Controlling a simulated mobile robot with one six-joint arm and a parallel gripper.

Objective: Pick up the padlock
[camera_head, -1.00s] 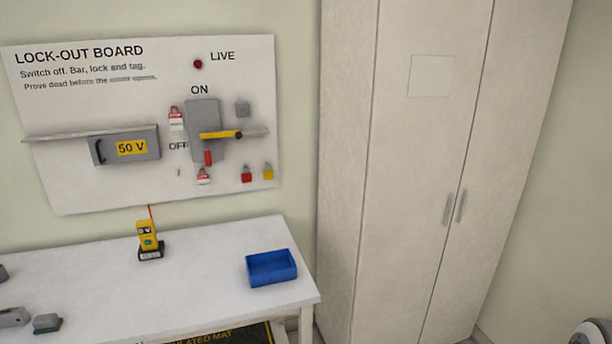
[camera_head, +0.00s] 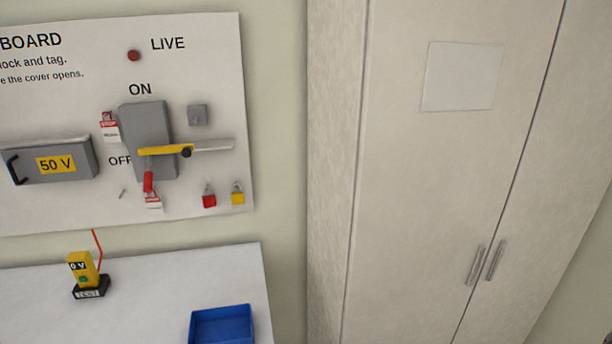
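Two padlocks hang side by side at the lower right of the lock-out board (camera_head: 90,210). One is a red padlock (camera_head: 209,200) and the other is a yellow padlock (camera_head: 238,197). Above them is a grey switch box (camera_head: 150,115) with a yellow handle (camera_head: 165,150) lying across it, between the ON and OFF labels. A red piece (camera_head: 148,182) hangs under the handle, above a red and white tag (camera_head: 153,200). My gripper does not show in this view.
A white table (camera_head: 150,275) stands below the board. It bears a yellow meter (camera_head: 84,268) on a black stand and a blue bin (camera_head: 222,326). A tall closed cabinet (camera_head: 410,200) stands to the right.

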